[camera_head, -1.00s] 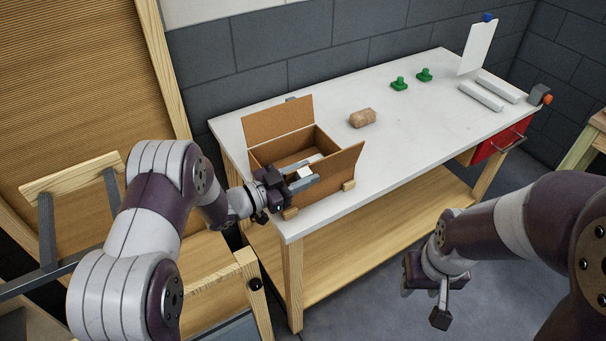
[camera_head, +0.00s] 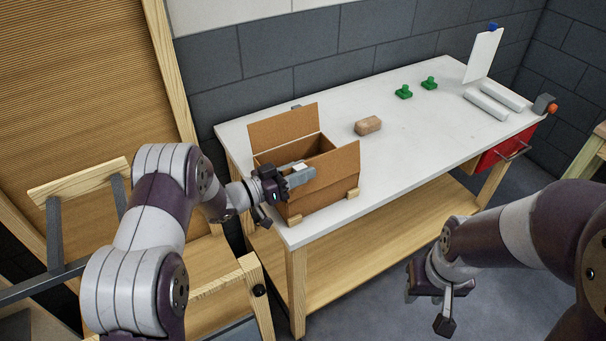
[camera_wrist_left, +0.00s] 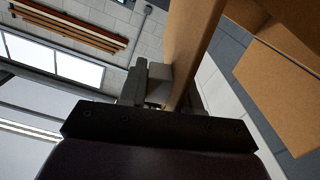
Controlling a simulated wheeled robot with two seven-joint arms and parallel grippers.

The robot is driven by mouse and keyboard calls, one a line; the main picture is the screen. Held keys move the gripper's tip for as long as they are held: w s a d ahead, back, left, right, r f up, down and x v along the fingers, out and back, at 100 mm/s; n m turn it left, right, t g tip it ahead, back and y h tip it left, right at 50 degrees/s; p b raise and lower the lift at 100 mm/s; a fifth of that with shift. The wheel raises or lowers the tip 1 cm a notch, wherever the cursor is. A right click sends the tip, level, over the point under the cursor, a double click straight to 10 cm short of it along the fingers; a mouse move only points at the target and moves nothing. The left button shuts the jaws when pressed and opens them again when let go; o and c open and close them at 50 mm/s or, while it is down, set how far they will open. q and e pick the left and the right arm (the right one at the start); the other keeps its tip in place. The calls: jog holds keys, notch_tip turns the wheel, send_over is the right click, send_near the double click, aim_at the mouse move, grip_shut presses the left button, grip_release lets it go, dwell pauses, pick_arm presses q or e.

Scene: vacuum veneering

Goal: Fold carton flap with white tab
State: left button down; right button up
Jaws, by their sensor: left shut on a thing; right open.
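The open brown carton (camera_head: 320,198) stands at the near left corner of the white table. Its back flap (camera_head: 283,126) stands up, and its front flap (camera_head: 338,168) rises at the near side. A small white tab (camera_head: 300,167) shows at the front flap's left part, by the fingers. My left gripper (camera_head: 297,176) is shut on the front flap at the tab; the fingers partly hide the tab. In the left wrist view the flap (camera_wrist_left: 188,45) runs up from between the fingers (camera_wrist_left: 165,88). My right gripper (camera_head: 437,300) is open and empty, low in front of the table.
Small wooden blocks (camera_head: 353,193) sit against the carton's base. A brown block (camera_head: 367,125), green knobbed pieces (camera_head: 403,92), pale bars (camera_head: 486,104) and an upright white sheet (camera_head: 483,54) are farther back. The white table (camera_head: 410,150) is clear right of the carton.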

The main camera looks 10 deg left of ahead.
pick_arm(q)
jog(key=shift+w+a+f+n, duration=0.1)
jog(key=shift+f+n, duration=0.2)
jog(key=shift+w, duration=0.1)
jog(key=shift+a, duration=0.1)
jog(key=shift+w+a+r, duration=0.1)
jog(key=shift+w, duration=0.05)
jog(key=c, duration=0.9)
grip_release()
jog(key=shift+w, duration=0.1)
jog(key=shift+w+a, duration=0.1)
jog(key=shift+w, duration=0.15)
jog(key=shift+s+r+b, duration=0.1)
jog(key=shift+r+b, duration=0.05)
jog(key=shift+b, duration=0.15)
jog(key=r, duration=0.2)
jog(key=r+b, duration=0.1)
jog(key=r, duration=0.1)
jog(key=shift+d, duration=0.4)
jog(key=s+d+r, duration=0.1)
jog(key=d+r, duration=0.1)
jog(key=d, duration=0.1)
jog(key=s+d+r+b, duration=0.1)
jog(key=s+d+r, duration=0.1)
jog(key=d, duration=0.1)
jog(key=s+d+r, duration=0.1)
jog(key=d+r, duration=0.1)
jog(key=d, duration=0.2)
jog(key=shift+s+r, duration=0.2)
